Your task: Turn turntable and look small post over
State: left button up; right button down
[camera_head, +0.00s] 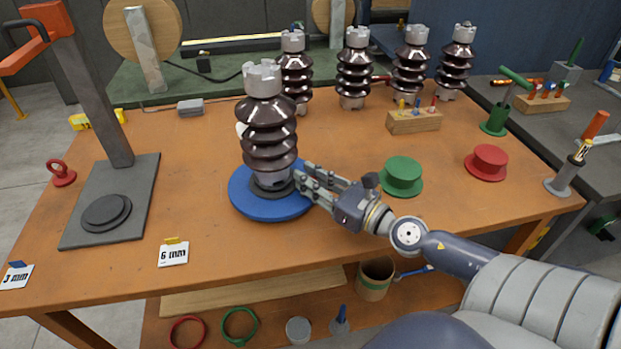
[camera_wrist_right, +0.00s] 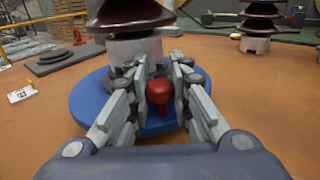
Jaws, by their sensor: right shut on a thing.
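The blue round turntable (camera_head: 240,205) lies on the orange workbench, and it also shows in the wrist view (camera_wrist_right: 88,100). A brown ribbed post (camera_head: 268,135) with grey metal ends stands upright on it. A pale patch shows at the left edge of one of its upper ribs. My right gripper (camera_head: 305,184) reaches in from the right at the turntable's rim. In the wrist view its fingers are shut on a small red knob (camera_wrist_right: 160,92) on the turntable, in front of the post's grey foot (camera_wrist_right: 135,48). My left gripper is out of view.
Several similar posts (camera_head: 354,70) stand along the back edge. A grey stand (camera_head: 85,215) is at left. A green flanged piece (camera_head: 402,175) and a red one (camera_head: 487,160) lie at right, with a wooden block (camera_head: 414,122) behind. The bench front holds a "6 mm" card (camera_head: 173,253).

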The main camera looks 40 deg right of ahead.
jog(key=shift+d+f, duration=0.1)
jog(key=shift+f, duration=0.05)
jog(key=c, duration=1.5)
grip_release()
jog(key=shift+s, duration=0.1)
jog(key=shift+o, duration=0.2)
jog(key=shift+s+d, duration=0.1)
jog(key=shift+d, duration=0.05)
jog(key=shift+r, duration=0.2)
jog(key=shift+s+r, duration=0.1)
jog(key=shift+s, duration=0.35)
jog(key=shift+s+d, duration=0.1)
jog(key=shift+s, duration=0.45)
jog(key=v, duration=1)
